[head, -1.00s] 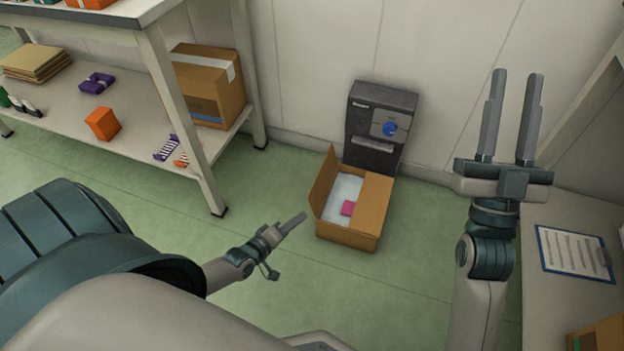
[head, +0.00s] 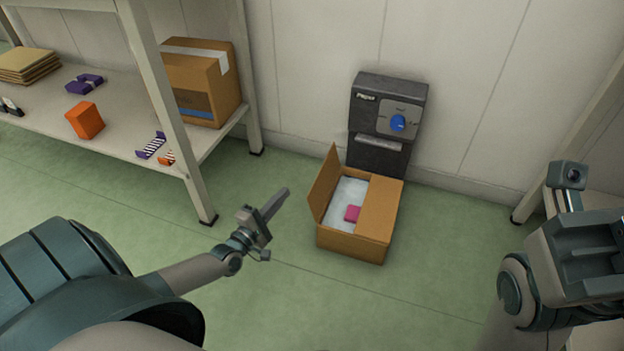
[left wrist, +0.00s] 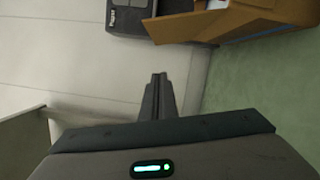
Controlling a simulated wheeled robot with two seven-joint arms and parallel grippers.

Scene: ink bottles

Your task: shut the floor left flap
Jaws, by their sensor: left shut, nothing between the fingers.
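The floor box (head: 350,245) is an open cardboard carton on the green floor. Its left flap (head: 323,183) stands up, tilted outward. Its right flap (head: 380,208) lies flat over the right part of the opening. Inside are white lining and a pink item (head: 352,213). My left gripper (head: 280,196) is shut and empty, left of the box and apart from the flap. In the left wrist view its fingers (left wrist: 158,82) are together, with the box (left wrist: 240,18) at the top right. My right arm is at the right edge of the head view; its fingers are not visible.
A dark machine with a blue knob (head: 392,118) stands behind the box against the wall. A shelf table (head: 120,140) at left holds a carton (head: 200,85), an orange box (head: 85,120) and other small items. Green floor is clear left of the box.

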